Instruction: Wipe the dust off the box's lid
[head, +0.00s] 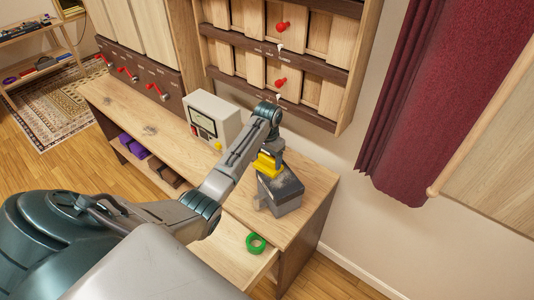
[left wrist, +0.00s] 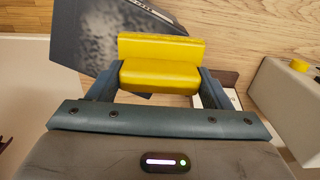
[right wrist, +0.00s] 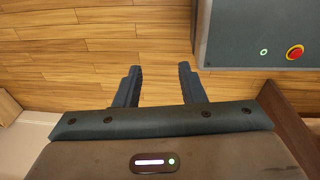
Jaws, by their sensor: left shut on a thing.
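A dark grey box (head: 283,192) stands on the wooden bench near its right end. In the left wrist view its lid (left wrist: 90,35) bears a pale, mottled dust patch. My left gripper (head: 270,157) is shut on a yellow block (head: 265,166), which looks like a sponge. The block shows clearly between the fingers in the left wrist view (left wrist: 160,48). It is at the far-left edge of the lid and overlaps it in view; I cannot tell if they touch. My right gripper (right wrist: 158,82) is open and empty, with floor behind it.
A pale instrument box (head: 212,118) with a meter and yellow knob stands left of the dark box. A green tape roll (head: 256,243) lies in an open drawer (head: 232,256) at the front. A wall cabinet (head: 280,55) with red handles rises behind. The left bench top is clear.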

